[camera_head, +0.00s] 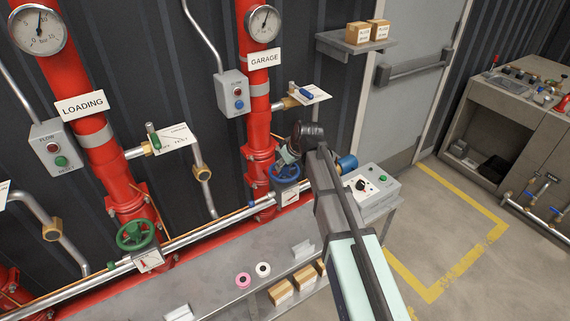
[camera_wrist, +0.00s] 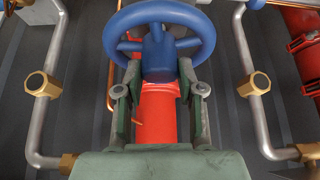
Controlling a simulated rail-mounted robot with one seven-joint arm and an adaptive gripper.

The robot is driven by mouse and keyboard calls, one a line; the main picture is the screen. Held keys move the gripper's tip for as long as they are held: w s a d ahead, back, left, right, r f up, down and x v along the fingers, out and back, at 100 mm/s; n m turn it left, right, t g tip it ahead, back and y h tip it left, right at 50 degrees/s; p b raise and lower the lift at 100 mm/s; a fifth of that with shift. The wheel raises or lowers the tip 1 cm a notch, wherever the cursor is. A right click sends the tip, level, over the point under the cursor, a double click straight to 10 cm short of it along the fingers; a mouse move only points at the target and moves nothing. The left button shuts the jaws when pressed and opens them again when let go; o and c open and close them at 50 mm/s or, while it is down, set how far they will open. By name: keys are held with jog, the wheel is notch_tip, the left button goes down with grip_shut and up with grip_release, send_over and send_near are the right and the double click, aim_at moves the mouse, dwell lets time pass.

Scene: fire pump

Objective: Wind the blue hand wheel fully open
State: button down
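My gripper (camera_head: 290,156) is at the wheel in the head view. In the wrist view my gripper's fingers (camera_wrist: 160,84) are apart, one on each side of the thick blue part. A gap seems to show on both sides; contact is hard to tell. A gauge plate (camera_head: 288,197) is below the wheel.
A green hand wheel (camera_head: 135,236) sits to the left by the LOADING riser. A grey control box (camera_head: 371,188) stands right of the blue wheel, close to my arm. Pink and white rings (camera_head: 243,280) lie on the bench. The floor at right is clear.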

jog(key=n, duration=0.1)
jog(key=n+g+y+b, duration=0.1)
jog(key=n, duration=0.2)
jog(key=shift+w+d+f+n+g+y, duration=0.1)
jog(key=shift+w+d+n+g+y, duration=0.05)
jog(key=shift+w+n+g+y, duration=0.2)
jog(key=shift+n+g+b, duration=0.45)
jog(key=shift+n+g, duration=0.2)
jog(key=shift+n, duration=0.4)
jog(key=shift+s+n+g+y, duration=0.2)
jog(key=shift+n+g+y, duration=0.1)
jog(key=shift+n, duration=0.4)
jog(key=shift+w+n+g+b, duration=0.3)
jog(key=shift+n+g+b, duration=0.15)
jog(key=shift+n, duration=0.45)
jog(key=n+g+b, duration=0.1)
jog(key=n+g, duration=0.1)
jog(key=n, duration=0.2)
jog(key=shift+w, duration=0.1)
jog(key=shift+s+n+g+h, duration=0.2)
jog(key=shift+n+g+h, duration=0.3)
jog(key=shift+n, duration=0.6)
jog(key=shift+b, duration=0.3)
